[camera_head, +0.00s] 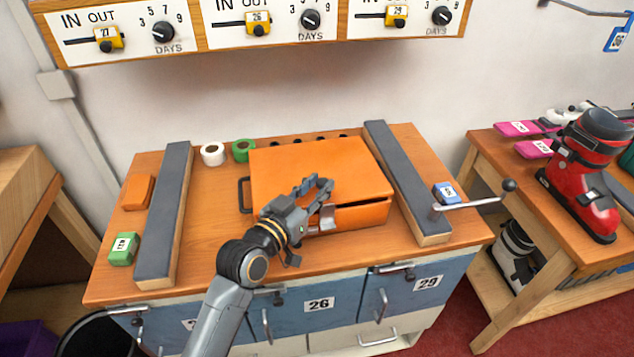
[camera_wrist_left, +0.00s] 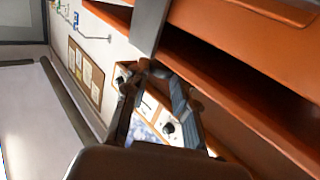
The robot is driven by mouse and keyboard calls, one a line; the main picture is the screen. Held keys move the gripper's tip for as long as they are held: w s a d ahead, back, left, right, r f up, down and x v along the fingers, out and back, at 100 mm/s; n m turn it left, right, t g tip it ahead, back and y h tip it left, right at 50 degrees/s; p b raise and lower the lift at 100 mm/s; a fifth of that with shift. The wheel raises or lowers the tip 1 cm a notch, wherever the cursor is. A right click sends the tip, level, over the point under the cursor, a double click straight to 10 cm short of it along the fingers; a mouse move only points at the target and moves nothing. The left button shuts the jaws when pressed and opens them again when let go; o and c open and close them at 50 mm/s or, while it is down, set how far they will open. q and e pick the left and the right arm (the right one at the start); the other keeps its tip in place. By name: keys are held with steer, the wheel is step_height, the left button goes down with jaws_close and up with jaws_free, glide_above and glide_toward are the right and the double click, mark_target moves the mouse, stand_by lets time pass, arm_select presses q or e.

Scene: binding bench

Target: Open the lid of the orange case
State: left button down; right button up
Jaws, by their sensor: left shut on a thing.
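The orange case (camera_head: 300,165) lies on the wooden bench top, with a black handle on its left side. Its lid is slightly raised at the front right, where a dark gap shows above the case body (camera_head: 362,217). My left gripper (camera_head: 322,192) is at the lid's front edge and is shut on it. The exact contact is partly hidden. My right gripper is not in view.
Grey-topped bars flank the case on the left (camera_head: 163,215) and right (camera_head: 405,180). A ball-ended lever (camera_head: 472,203) sticks out at the bench's right. The wall panel (camera_head: 270,25) hangs above.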

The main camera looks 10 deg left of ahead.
arm_select(q)
steer(key=shift+n+g+y, duration=0.3)
steer(key=shift+n+g, duration=0.3)
steer(key=shift+n, duration=0.1)
steer(key=r+p, duration=0.1)
steer(key=p, duration=0.1)
steer(key=w+r+p, duration=0.1)
steer(key=r+p, duration=0.1)
steer(key=p, duration=0.1)
steer(key=r+p, duration=0.2)
steer(key=p, duration=0.1)
steer(key=shift+w+a+r, duration=0.2)
steer(key=shift+w+a, duration=0.1)
steer(key=w+a+r+g+p, duration=0.1)
steer(key=w+r+p, duration=0.3)
steer(key=r+p, duration=0.1)
steer(key=shift+a+r+n+p, duration=0.2)
steer(key=shift+r+n+p, duration=0.2)
steer(key=shift+p, duration=0.4)
steer(key=shift+w+f, duration=0.1)
